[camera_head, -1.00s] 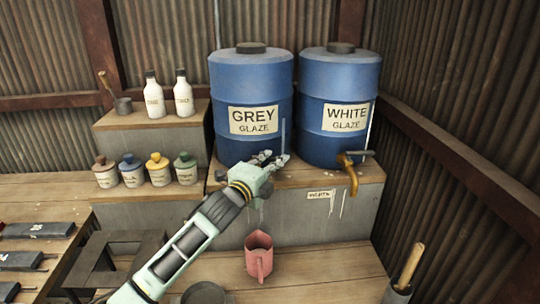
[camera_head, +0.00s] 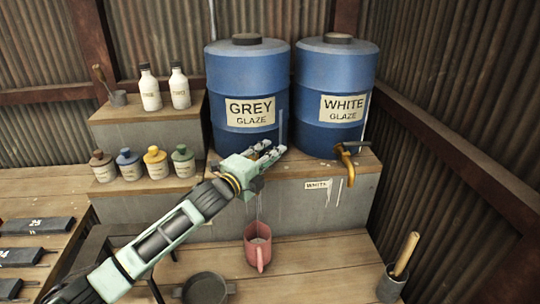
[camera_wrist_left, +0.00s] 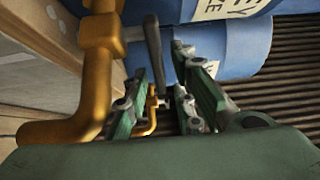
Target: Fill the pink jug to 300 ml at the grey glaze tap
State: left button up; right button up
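The pink jug (camera_head: 264,254) stands upright on the low wooden bench, below the blue GREY GLAZE barrel (camera_head: 240,82). A thin pale line runs down above the jug, and a greyish patch shows inside it. I cannot read its level. My left gripper (camera_head: 270,151) is in front of the grey barrel's base and hides its tap in the head view. Contact with the lever cannot be told. My right gripper is not in view.
The WHITE GLAZE barrel (camera_head: 333,75) with its brass tap (camera_head: 347,160) stands to the right. Small jars (camera_head: 156,164) and white bottles (camera_head: 150,92) stand on steps at left. A dark pan (camera_head: 205,288) and a pot with a handle (camera_head: 392,284) flank the jug.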

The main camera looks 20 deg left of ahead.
pick_arm(q)
jog(key=v, duration=1.2)
dwell(2.0)
jog(key=shift+s+d+n, duration=0.1)
jog(key=shift+d+n, duration=0.1)
jog(key=shift+n, duration=0.1)
jog(key=c, duration=0.3)
jog(key=d+n+y, duration=0.1)
jog(key=n, duration=0.3)
jog(key=s+d+n+y, duration=0.1)
jog(key=d+n, duration=0.1)
jog(key=n, duration=0.2)
jog(key=s+d+f+n+y+p, duration=0.1)
jog(key=d+n, duration=0.1)
jog(key=n, duration=0.1)
jog(key=shift+s+n+t, duration=0.25)
jog(key=shift+n+t, duration=0.15)
grip_shut()
jog(key=w+a+n+y+p, duration=0.1)
jog(key=w+n+y+p, duration=0.3)
jog(key=w+n, duration=0.6)
jog(key=shift+w+r+p, duration=0.45)
jog(key=shift+w+p, duration=0.15)
jog(key=shift+w, duration=0.2)
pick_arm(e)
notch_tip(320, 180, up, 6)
